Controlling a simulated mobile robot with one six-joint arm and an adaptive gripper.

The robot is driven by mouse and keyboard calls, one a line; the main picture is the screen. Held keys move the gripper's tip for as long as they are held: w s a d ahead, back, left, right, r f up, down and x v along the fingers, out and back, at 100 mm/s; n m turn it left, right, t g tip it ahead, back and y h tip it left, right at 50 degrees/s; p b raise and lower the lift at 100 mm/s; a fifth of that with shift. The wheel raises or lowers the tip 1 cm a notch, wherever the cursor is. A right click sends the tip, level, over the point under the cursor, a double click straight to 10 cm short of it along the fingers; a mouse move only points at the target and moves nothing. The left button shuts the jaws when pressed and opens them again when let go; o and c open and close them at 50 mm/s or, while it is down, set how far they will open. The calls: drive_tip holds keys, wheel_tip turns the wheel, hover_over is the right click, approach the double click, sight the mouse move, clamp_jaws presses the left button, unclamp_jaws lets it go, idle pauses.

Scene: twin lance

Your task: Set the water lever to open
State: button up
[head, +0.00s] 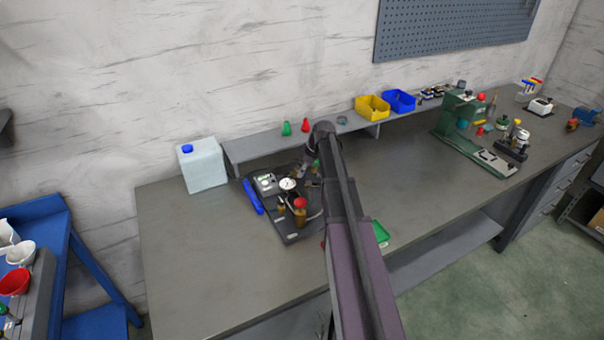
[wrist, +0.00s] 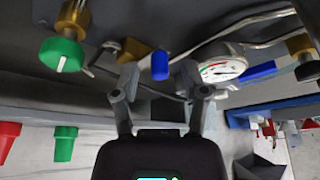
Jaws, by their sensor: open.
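A dark board (head: 292,230) on the bench carries valves, a dial gauge (head: 288,184) and tubing. In the wrist view a small blue handle end (wrist: 160,66), apparently the water lever, shows just beyond and between my fingertips. Its lower part and its angle cannot be made out. My gripper (wrist: 158,80) is open, with one finger on each side of the blue end and no clear contact. The gauge (wrist: 221,66) is close to the right finger, and a green knob (wrist: 62,54) is to the left. In the head view my arm hides part of the board.
A red knob (head: 300,203) on a brass body stands at the board's front. A shelf (head: 270,146) behind holds green (head: 286,128) and red (head: 306,125) cones. A white jug (head: 203,166) stands left. The bench at front left is clear.

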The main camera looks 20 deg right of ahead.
idle(0.3)
clamp_jaws()
drive_tip(key=shift+a, duration=0.15)
drive_tip(key=shift+m, duration=0.3)
